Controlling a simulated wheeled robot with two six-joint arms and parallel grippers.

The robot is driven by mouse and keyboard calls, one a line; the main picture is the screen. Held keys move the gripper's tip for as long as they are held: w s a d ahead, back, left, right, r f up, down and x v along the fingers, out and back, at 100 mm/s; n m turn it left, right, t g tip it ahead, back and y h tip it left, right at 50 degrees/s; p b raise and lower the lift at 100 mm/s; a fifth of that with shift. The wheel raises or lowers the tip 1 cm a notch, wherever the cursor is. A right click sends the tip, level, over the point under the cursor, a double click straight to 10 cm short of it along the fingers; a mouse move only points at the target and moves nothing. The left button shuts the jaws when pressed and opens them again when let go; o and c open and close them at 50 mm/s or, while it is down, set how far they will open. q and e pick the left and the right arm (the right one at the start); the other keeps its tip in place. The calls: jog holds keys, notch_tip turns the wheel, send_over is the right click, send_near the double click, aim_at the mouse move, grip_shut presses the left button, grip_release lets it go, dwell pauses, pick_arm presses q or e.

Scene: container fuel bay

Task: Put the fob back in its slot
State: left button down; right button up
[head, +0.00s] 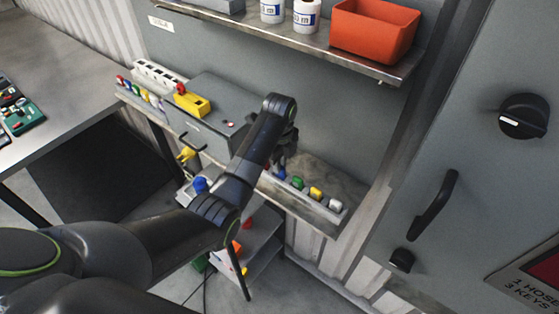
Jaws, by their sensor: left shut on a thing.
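My left arm reaches in from the lower left and bends down over the wall shelf. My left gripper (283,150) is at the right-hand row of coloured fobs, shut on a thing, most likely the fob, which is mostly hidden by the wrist. In that row I see a blue fob (281,172), a green fob (298,183), a yellow fob (316,193) and a white fob (335,205). The blue one is close below the gripper; I cannot tell if they touch. Which slot is empty is hidden. My right gripper is not in view.
A grey box (215,108) with a yellow block (193,103) on it stands left of the gripper. Another row of coloured fobs (140,90) lies further left. Above is a shelf with an orange bin (374,30). A grey cabinet with a black handle (434,207) stands right.

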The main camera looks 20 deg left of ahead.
pick_arm(q)
jog(key=shift+f, duration=0.15)
dwell(0.3)
jog(key=c, duration=1.3)
grip_release()
jog(key=shift+c, duration=0.2)
